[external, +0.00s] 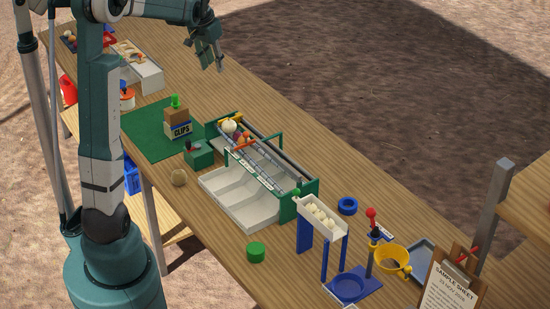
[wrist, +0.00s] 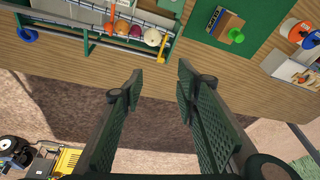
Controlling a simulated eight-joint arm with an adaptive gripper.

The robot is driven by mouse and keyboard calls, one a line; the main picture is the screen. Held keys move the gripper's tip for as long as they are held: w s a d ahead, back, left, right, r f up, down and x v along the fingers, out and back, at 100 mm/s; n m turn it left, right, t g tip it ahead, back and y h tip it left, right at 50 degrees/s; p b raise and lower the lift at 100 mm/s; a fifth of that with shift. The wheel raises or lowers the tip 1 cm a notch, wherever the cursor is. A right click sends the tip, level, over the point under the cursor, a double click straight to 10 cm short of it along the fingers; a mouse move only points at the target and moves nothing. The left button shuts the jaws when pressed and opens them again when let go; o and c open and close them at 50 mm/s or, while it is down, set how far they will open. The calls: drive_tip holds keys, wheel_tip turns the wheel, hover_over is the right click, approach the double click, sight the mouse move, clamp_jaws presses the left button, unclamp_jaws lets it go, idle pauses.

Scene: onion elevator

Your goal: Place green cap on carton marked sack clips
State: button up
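The carton (external: 178,124) is brown with a label reading CLIPS and stands on a green mat (external: 150,140). A bright green cap-like piece (external: 175,101) sits on top of the carton. In the wrist view the carton (wrist: 225,24) and this green piece (wrist: 237,35) show at upper right. A darker green round cap (external: 256,252) lies on the bare table in front of the sorter. My gripper (external: 211,66) is raised behind the mat, apart from both green pieces. In the wrist view my gripper (wrist: 160,74) has its fingers spread, with nothing between them.
The green-framed sorter (external: 300,203) with onions and white trays (external: 245,200) fills the table's middle. A blue stand (external: 350,287), yellow funnel (external: 393,260), blue ring (external: 348,206) and clipboard (external: 450,285) are at the right. A small green box (external: 199,155) stands near the carton.

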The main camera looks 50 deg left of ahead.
drive_tip(key=s+d+r+t, duration=0.1)
drive_tip(key=s+d+r, duration=0.1)
drive_tip(key=d, duration=0.7)
drive_tip(key=s+d+r+m, duration=0.1)
drive_tip(key=s+d+r, duration=0.15)
drive_tip(key=d, duration=0.75)
drive_tip(key=s+d+r+t, duration=0.1)
drive_tip(key=s+d+r, duration=0.15)
drive_tip(key=d, duration=0.65)
drive_tip(key=s+d+f+m+t, duration=0.1)
drive_tip(key=s+d+f, duration=0.1)
drive_tip(key=s+d, duration=0.6)
drive_tip(key=s+d+f+m+t+h, duration=0.1)
drive_tip(key=s+d+f, duration=0.1)
drive_tip(key=s+d, duration=0.6)
drive_tip(key=d, duration=0.5)
drive_tip(key=shift+s+f+t, duration=0.2)
drive_tip(key=shift+s+t, duration=0.05)
drive_tip(key=shift+t, duration=0.05)
